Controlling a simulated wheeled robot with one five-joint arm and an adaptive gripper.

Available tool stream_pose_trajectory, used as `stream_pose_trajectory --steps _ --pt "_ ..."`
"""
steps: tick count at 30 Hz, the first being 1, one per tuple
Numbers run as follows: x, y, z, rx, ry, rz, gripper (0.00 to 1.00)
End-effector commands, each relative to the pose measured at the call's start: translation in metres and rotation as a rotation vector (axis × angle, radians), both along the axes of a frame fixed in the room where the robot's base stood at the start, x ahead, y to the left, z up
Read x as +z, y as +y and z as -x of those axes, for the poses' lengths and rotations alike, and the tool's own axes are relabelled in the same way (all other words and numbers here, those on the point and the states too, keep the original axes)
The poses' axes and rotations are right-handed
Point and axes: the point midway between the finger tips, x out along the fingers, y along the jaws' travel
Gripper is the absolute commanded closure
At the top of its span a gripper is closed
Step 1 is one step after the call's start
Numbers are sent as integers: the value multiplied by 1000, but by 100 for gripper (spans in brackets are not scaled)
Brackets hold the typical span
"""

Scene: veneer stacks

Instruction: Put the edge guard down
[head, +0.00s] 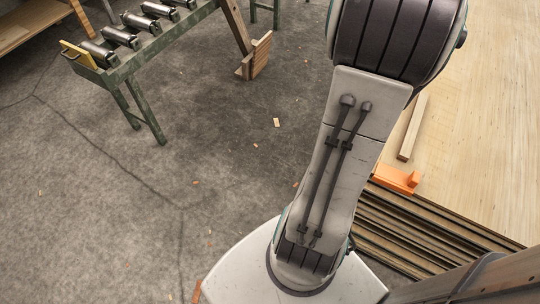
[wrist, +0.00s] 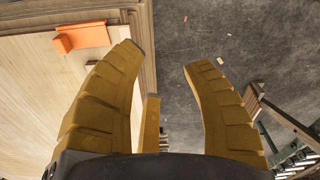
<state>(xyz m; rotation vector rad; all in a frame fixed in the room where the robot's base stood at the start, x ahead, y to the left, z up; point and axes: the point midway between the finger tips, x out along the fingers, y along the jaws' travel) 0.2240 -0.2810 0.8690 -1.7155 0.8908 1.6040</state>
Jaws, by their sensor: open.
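The orange edge guard (head: 397,179) sits at the near left edge of the pale veneer stack (head: 485,130), apart from my arm's end. In the wrist view the edge guard (wrist: 82,38) lies at the upper left, by the border of the veneer stack (wrist: 30,90). My gripper (wrist: 165,58) shows in the wrist view with its yellow-brown fingers spread wide and nothing held between them. The edge guard is outside the fingers, to the left of the left one. In the head view the gripper is out of sight.
A pale wooden strip (head: 412,127) lies on the veneer by the edge guard. Dark layered boards (head: 430,232) show below the stack's near edge. A green roller conveyor (head: 125,65) stands at the upper left. The grey floor (head: 130,210) is mostly clear, with small scraps.

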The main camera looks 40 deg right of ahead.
Motion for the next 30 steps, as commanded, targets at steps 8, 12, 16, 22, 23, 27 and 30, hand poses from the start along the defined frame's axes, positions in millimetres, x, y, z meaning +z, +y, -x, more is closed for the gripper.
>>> stream_pose_trajectory --steps 8,12,16,22,23,27,30 --pt "24 133 -53 411 -46 44 56" --pt "27 190 -52 597 -73 57 56" --pt "27 231 -42 742 -97 63 56" --pt "25 267 -25 893 -124 66 56" --pt "25 270 -23 908 -126 65 56" --pt "24 279 -17 951 -135 65 56" --pt "23 281 -15 962 -136 64 56"
